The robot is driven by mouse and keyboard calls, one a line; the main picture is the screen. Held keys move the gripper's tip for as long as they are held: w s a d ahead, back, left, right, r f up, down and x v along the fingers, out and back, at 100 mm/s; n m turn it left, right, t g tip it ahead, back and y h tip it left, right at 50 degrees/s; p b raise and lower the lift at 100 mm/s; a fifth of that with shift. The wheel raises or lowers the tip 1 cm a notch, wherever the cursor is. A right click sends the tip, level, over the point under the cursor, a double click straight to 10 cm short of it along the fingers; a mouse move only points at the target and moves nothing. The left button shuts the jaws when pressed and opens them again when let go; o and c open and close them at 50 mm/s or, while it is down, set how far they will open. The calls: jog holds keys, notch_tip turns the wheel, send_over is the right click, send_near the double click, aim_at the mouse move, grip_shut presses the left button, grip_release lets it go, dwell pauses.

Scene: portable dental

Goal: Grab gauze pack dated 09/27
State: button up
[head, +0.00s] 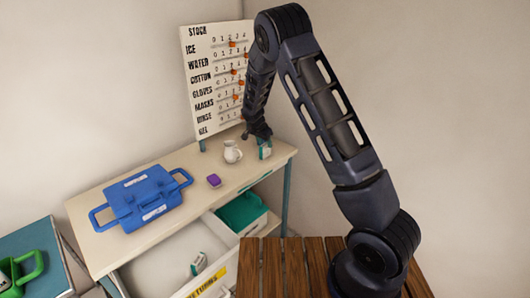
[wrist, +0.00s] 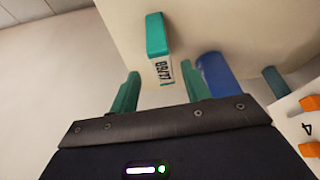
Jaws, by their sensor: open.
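A white and teal gauze pack (wrist: 156,36) with the printed label "09/27" stands on the tabletop in the wrist view. In the head view it appears as a small upright pack (head: 265,149) near the right back end of the table. My gripper (wrist: 160,72) is open, its green fingers to either side of the pack's labelled end in the picture, with nothing held. In the head view my gripper (head: 258,132) is just above and beside the pack, partly in front of the stock board. Whether the fingers touch the pack cannot be told.
A white jug (head: 232,152) stands close left of the pack. The stock board (head: 213,75) rises behind. A purple block (head: 214,181) and blue case (head: 143,197) lie further left. An open drawer (head: 170,268) holds another small pack (head: 198,264). A blue cylinder (wrist: 215,73) is beside the right finger.

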aim_at(265, 145)
jog(key=shift+a+x, duration=0.1)
jog(key=shift+x, duration=1.25)
jog(key=shift+a+x, duration=0.15)
jog(key=shift+x, duration=1.2)
grip_shut()
